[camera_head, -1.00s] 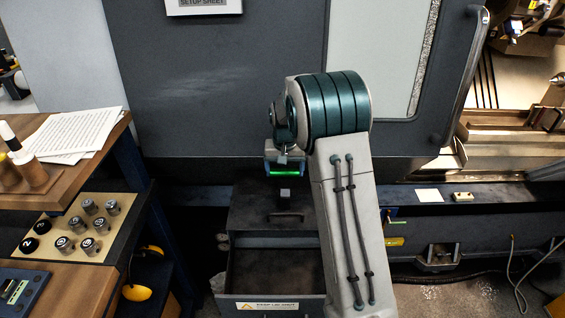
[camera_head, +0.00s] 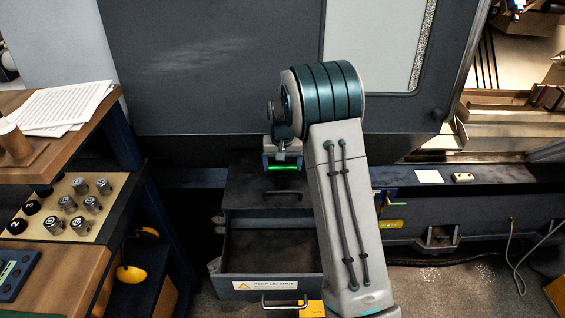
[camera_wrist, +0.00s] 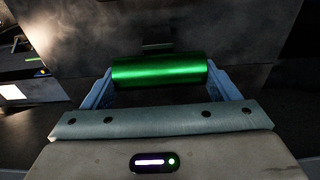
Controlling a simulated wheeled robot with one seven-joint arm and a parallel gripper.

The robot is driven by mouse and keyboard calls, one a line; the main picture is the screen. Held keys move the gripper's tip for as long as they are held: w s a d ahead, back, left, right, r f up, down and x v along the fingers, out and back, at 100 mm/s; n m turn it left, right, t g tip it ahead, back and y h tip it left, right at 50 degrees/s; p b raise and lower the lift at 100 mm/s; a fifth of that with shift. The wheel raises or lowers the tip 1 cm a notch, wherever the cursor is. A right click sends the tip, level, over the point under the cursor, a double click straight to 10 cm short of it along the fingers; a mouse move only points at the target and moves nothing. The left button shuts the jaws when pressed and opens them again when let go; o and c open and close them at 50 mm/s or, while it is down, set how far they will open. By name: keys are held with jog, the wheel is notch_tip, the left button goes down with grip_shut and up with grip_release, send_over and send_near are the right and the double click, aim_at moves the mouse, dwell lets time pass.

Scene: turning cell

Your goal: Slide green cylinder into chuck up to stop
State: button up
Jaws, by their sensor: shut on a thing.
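A shiny green cylinder (camera_wrist: 168,70) lies crosswise between the two blue fingers of my gripper (camera_wrist: 161,76) in the wrist view. The fingers are shut on it, one at each end, and it is held in the air. In the head view, my gripper (camera_head: 283,160) is below the teal wrist joint, in front of the dark machine. A bright green strip shows there; I cannot tell whether it is the cylinder or a light. I cannot make out the chuck in either current view.
A large dark machine door (camera_head: 230,70) fills the back. The lit machine opening (camera_head: 500,125) is at right. An open drawer (camera_head: 270,250) lies below my gripper. At left, a wooden bench (camera_head: 60,265) carries a tray (camera_head: 104,214) of several numbered parts. A ledge (camera_head: 400,174) runs below the machine.

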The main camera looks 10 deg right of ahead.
aim_at(283, 168)
jog(key=shift+f, duration=0.25)
dwell(0.4)
jog(key=o, duration=1.1)
jog(key=shift+c, duration=0.2)
notch_tip(283, 168, up, 14)
jog(key=s+b, duration=0.1)
jog(key=shift+s+a, duration=0.15)
jog(key=shift+s, duration=0.1)
jog(key=shift+f, duration=0.1)
jog(key=s+r+n+t, duration=0.1)
jog(key=s+r, duration=0.2)
jog(key=s, duration=0.6)
jog(key=s+r, duration=0.2)
jog(key=s, duration=0.7)
jog(key=s+f+n, duration=0.1)
jog(key=s+f, duration=0.2)
jog(key=s, duration=1.1)
jog(key=shift+s+f+t, duration=0.35)
jog(key=shift+f+t, duration=0.05)
